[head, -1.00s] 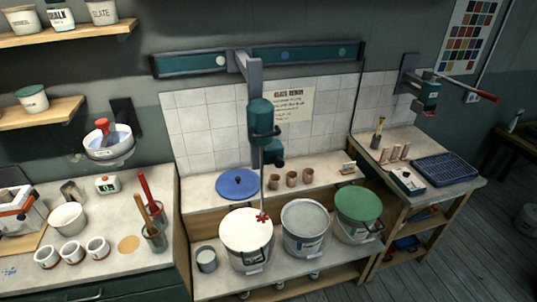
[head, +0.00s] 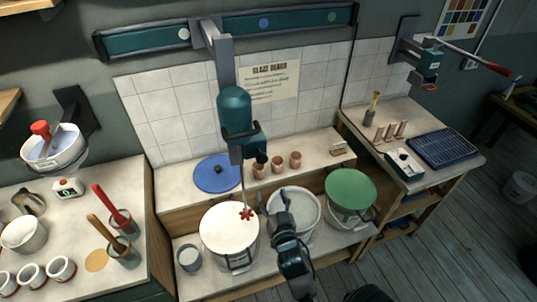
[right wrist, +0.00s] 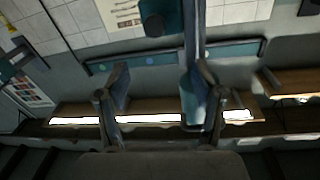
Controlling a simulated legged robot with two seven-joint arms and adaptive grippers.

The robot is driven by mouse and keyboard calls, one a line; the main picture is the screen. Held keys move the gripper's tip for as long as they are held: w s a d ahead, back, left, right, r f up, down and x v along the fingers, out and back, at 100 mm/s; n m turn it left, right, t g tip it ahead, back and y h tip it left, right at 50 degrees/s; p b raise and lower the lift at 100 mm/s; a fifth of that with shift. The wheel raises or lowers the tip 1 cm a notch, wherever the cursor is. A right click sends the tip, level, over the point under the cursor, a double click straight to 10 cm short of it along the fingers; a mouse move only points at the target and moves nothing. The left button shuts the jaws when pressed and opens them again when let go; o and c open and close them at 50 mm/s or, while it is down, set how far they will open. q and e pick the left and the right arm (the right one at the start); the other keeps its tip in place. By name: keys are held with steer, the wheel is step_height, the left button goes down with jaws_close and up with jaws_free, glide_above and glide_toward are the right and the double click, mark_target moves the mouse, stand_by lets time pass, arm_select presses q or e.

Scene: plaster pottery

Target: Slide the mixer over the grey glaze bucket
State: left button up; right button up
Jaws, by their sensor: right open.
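The teal mixer (head: 235,112) hangs from a grey arm on the wall rail (head: 270,24). Its thin shaft ends in a red impeller (head: 246,213), which shows in front of the right part of the white-filled bucket (head: 222,228). The grey glaze bucket (head: 298,205) stands right of that bucket, partly hidden by my right gripper (head: 276,200). This gripper is open and empty, below and right of the mixer body. In the right wrist view the scene is upside down; the open fingers (right wrist: 162,92) show with the mixer (right wrist: 155,18) beyond them. My left gripper is out of view.
A green-lidded bucket (head: 350,190) stands right of the grey one. A small pail (head: 189,258) stands left. The wall rail carries white, blue and green dots.

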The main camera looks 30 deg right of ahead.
steer(key=w, duration=0.1)
steer(key=p, duration=0.1)
glide_toward(263, 161)
steer(key=w, duration=0.1)
steer(key=x, duration=0.3)
steer(key=d+x, duration=0.1)
steer(key=x, duration=0.2)
steer(key=shift+w+d+p, duration=0.1)
steer(key=shift+p, duration=0.3)
steer(key=w, duration=0.3)
steer(key=shift+w, duration=0.2)
steer(key=shift+w+r, duration=0.1)
steer(key=shift+w, duration=0.3)
steer(key=shift+c, duration=0.5)
steer(key=shift+d, duration=0.35)
steer(key=c, duration=0.8)
jaws_close()
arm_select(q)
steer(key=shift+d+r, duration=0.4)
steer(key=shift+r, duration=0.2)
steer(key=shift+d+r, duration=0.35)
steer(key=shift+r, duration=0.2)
